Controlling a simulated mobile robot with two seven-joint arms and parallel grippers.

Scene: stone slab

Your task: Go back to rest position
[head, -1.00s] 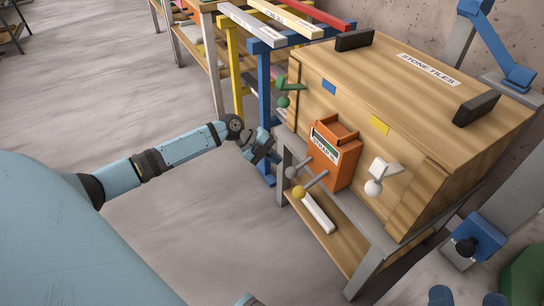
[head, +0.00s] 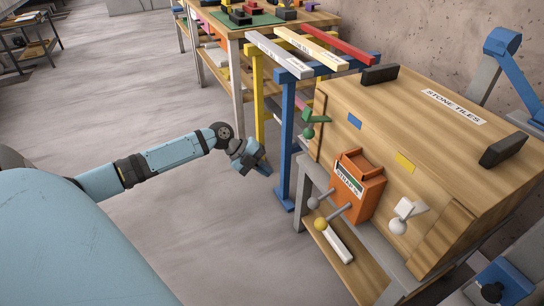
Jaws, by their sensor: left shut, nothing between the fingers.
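My left gripper (head: 262,168) is at the end of the light blue arm that comes in from the left. It is shut and empty, in the air in front of the blue rack post, to the left of the wooden crate labelled "STONE TILES" (head: 370,125). The crate sits on a grey-framed stand (head: 305,205), and an orange box (head: 358,188) is on its near side. A gap shows between the gripper and the crate. My right gripper is not in view.
Yellow (head: 257,100) and blue (head: 287,150) posts carry long bars behind the gripper. A workbench (head: 232,32) stands behind. The floor (head: 120,110) at left is clear.

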